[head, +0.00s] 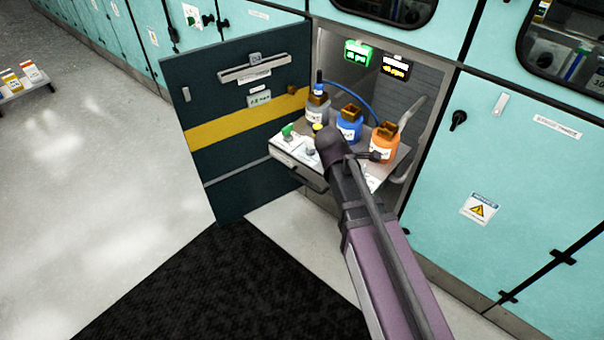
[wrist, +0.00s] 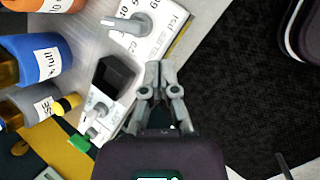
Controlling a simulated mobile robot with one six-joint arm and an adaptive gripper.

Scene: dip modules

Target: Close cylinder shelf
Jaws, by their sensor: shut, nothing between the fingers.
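The cylinder shelf (head: 292,154) is slid out of the open cabinet (head: 419,82) and carries a grey bottle (head: 316,112), a blue bottle (head: 349,124) and an orange bottle (head: 385,141). The shelf's pale front panel, with knobs and labels, also shows in the wrist view (wrist: 150,45). A dark square recess (wrist: 114,76) sits in that panel. My gripper (wrist: 161,70) is shut and empty, with its fingertips close beside the recess at the panel's front edge; I cannot tell whether they touch. In the head view my arm hides the gripper and part of the shelf front.
The dark cabinet door (head: 235,172) with a yellow stripe stands wide open on the left of the shelf. Closed teal cabinets (head: 520,170) line the wall on the right.

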